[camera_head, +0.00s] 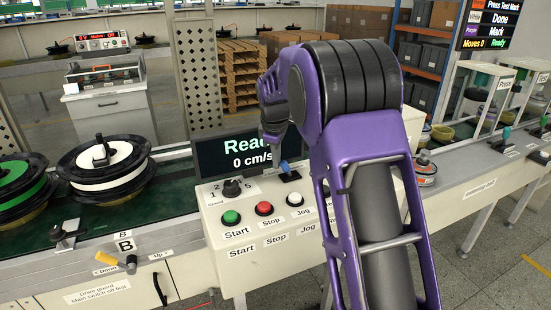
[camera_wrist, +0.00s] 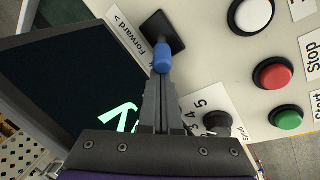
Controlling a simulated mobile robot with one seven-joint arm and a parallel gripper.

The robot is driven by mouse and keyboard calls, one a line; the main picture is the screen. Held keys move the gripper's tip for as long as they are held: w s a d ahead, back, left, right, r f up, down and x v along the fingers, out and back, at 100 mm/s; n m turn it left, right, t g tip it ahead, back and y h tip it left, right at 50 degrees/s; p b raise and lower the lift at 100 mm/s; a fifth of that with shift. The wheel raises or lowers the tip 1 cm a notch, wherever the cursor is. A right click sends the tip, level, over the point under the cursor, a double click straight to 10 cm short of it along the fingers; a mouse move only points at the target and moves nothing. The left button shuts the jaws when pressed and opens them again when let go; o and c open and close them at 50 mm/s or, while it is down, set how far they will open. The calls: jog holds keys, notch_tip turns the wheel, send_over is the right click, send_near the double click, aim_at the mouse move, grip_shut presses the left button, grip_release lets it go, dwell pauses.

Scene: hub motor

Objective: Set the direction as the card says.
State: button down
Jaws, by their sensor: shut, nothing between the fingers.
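The direction switch is a blue-handled lever (camera_head: 285,167) on a dark square base on the white control box (camera_head: 255,215). In the wrist view the blue handle (camera_wrist: 162,57) stands over its black base, with a "Forward >" label (camera_wrist: 131,40) beside it; the label's other end is hidden. My gripper (camera_head: 276,140) is above the box, its fingers (camera_wrist: 161,82) shut and empty. The fingertips are right at the blue handle; I cannot tell if they touch it. I cannot make out a direction card in either view.
The box carries a speed knob (camera_head: 232,188) and green (camera_head: 231,217), red (camera_head: 264,208) and white (camera_head: 295,199) buttons. A display (camera_head: 240,150) behind it reads 0 cm/s. A yellow-handled Down/Up lever (camera_head: 107,258) and wheel hubs (camera_head: 108,165) are at left.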

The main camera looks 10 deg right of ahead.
aim_at(289, 148)
jog(key=shift+w+d+r+y+p, duration=0.1)
jog(key=shift+d+r+y+p, duration=0.2)
jog(key=shift+y+p, duration=0.35)
jog(key=y+p, duration=0.1)
jog(key=d+y+p, duration=0.1)
jog(key=p, duration=0.1)
jog(key=shift+w+d+r+m+g, duration=0.2)
jog(key=shift+d+r+m+g, duration=0.1)
jog(key=shift+g, duration=0.1)
jog(key=shift+w+d+y+p, duration=0.1)
jog(key=shift+d+y+p, duration=0.4)
jog(key=shift+y, duration=0.25)
jog(key=shift+w+d+g+y, duration=0.15)
jog(key=shift+d+g+y, duration=0.25)
jog(key=shift+y, duration=0.5)
jog(key=shift+a, duration=0.15)
jog(key=shift+p, duration=0.3)
jog(key=shift+r+p, duration=0.4)
jog(key=shift+r, duration=0.4)
